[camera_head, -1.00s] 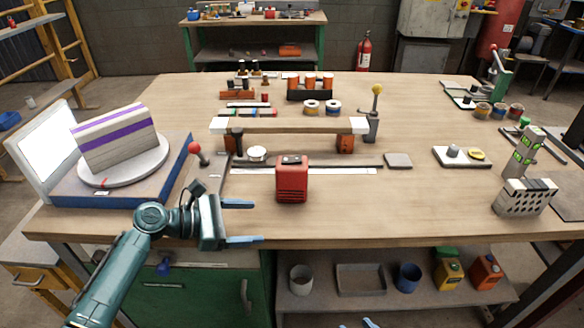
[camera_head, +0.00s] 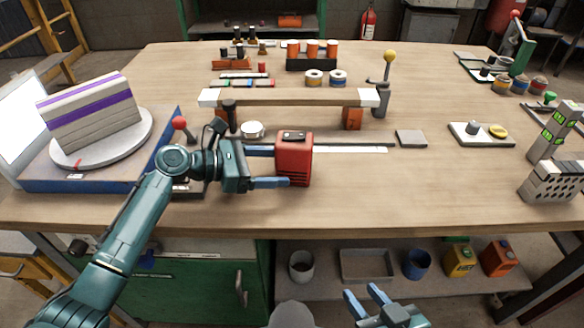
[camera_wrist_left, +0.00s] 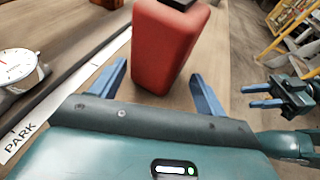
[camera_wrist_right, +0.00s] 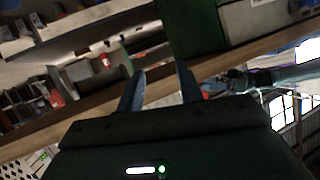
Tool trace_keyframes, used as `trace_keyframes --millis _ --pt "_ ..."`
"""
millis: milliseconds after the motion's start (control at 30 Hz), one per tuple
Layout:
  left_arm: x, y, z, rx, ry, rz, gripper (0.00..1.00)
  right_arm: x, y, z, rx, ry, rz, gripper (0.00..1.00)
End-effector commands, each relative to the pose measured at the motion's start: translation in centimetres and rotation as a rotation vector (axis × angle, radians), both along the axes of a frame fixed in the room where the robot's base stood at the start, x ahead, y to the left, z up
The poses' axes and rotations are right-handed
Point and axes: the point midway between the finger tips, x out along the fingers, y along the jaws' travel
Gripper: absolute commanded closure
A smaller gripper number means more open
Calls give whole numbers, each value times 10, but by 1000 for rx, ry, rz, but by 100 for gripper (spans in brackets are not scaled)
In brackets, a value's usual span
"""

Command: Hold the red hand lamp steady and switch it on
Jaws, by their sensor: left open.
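The red hand lamp (camera_head: 295,162) stands upright near the front middle of the bench. It is a red box with a dark top that carries small control parts. My left gripper (camera_head: 278,167) is open at the lamp's left side, one finger towards its far side and one towards its near side. In the left wrist view, the lamp (camera_wrist_left: 167,45) stands just beyond and between the spread fingers, and gaps show beside it. My right gripper (camera_head: 361,290) is open and empty, low in front of the bench edge. The lamp is out of the right wrist view.
A wooden beam (camera_head: 290,97) on orange supports stands behind the lamp. A white strip labelled PARK (camera_wrist_left: 20,140) and a round dial (camera_wrist_left: 18,68) lie near the left gripper. A turntable with a striped block (camera_head: 92,115) is at left.

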Motion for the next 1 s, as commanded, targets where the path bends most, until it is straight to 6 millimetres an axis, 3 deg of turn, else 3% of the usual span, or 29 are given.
trace_keyframes --millis 300,700,1000 --pt "8 -31 -10 1 4 -3 26 2 3 -1 -1 22 8 64" --pt "10 -36 -13 2 4 -2 26 3 3 -2 -1 24 9 64" --pt "10 -36 -12 1 3 -2 49 3 3 -2 -1 24 9 64"
